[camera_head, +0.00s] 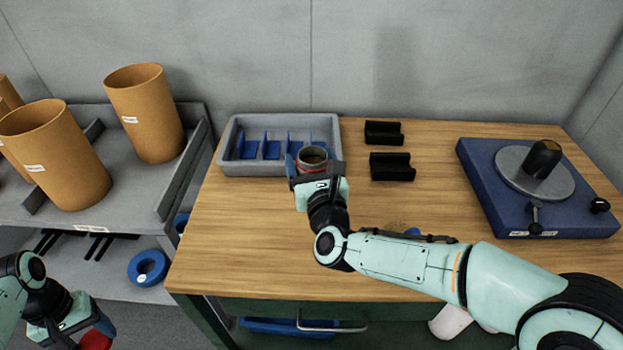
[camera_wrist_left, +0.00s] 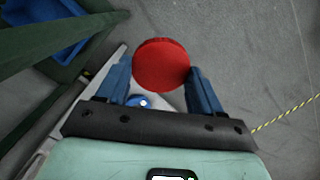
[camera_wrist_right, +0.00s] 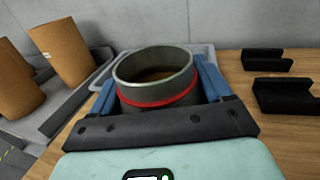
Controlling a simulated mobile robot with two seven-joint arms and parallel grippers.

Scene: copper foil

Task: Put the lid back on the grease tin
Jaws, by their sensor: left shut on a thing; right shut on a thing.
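The grease tin (camera_wrist_right: 158,80) is an open grey cylinder with a red band and brownish contents, upright between the blue fingers of my right gripper (camera_wrist_right: 158,90). In the head view the tin (camera_head: 312,157) is at the front right corner of the grey tray, with my right gripper (camera_head: 318,168) shut on it. The red round lid (camera_wrist_left: 161,65) is between the fingers of my left gripper (camera_wrist_left: 160,85), which is shut on it. In the head view the lid (camera_head: 96,340) shows at the lower left, below table height and away from the tin.
A grey tray (camera_head: 228,160) with blue dividers stands at the back of the wooden table. Two black holders (camera_head: 391,167) and a blue turntable device (camera_head: 535,215) stand to the right. Brown cylinders (camera_head: 145,112) stand on the grey rack at left. The table's left front (camera_head: 225,250) is clear.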

